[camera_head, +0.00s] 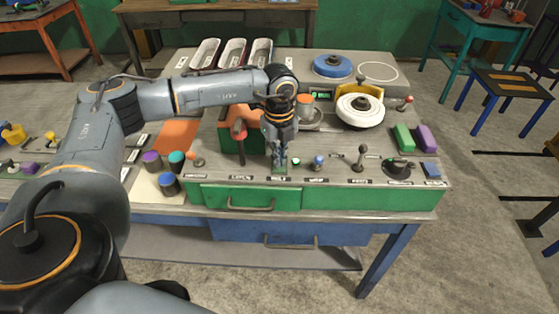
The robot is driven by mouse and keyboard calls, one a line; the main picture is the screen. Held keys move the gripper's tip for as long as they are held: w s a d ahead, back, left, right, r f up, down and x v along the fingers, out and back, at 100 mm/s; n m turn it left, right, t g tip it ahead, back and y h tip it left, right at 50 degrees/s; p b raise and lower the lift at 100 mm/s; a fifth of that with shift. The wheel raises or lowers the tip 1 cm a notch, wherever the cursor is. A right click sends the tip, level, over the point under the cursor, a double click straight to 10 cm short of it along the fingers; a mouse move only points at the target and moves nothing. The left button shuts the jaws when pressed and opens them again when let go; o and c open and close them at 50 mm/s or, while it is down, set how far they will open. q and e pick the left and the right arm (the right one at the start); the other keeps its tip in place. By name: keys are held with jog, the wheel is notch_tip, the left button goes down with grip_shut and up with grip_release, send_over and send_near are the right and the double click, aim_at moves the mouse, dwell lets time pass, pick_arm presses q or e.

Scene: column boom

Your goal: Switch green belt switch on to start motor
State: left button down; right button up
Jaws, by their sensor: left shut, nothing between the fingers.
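My left gripper (279,166) is shut and empty. It points down at the front control strip of the bench panel, just above a small label. A greenish part shows at its fingertips; it may be the green belt switch, but the fingers cover most of it. I cannot tell whether they touch it or how the switch is set. A small green knob (296,161) sits just right of the fingertips. The motor cannot be picked out. My right gripper is not in view.
Along the strip to the right are a blue knob (319,162), an upright lever (361,157) and a black dial (398,168). A white wheel (360,110) and a blue disc (333,66) lie behind.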

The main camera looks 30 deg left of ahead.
pick_arm(q)
jog(key=shift+r+p, duration=1.6)
jog(key=shift+r, duration=1.3)
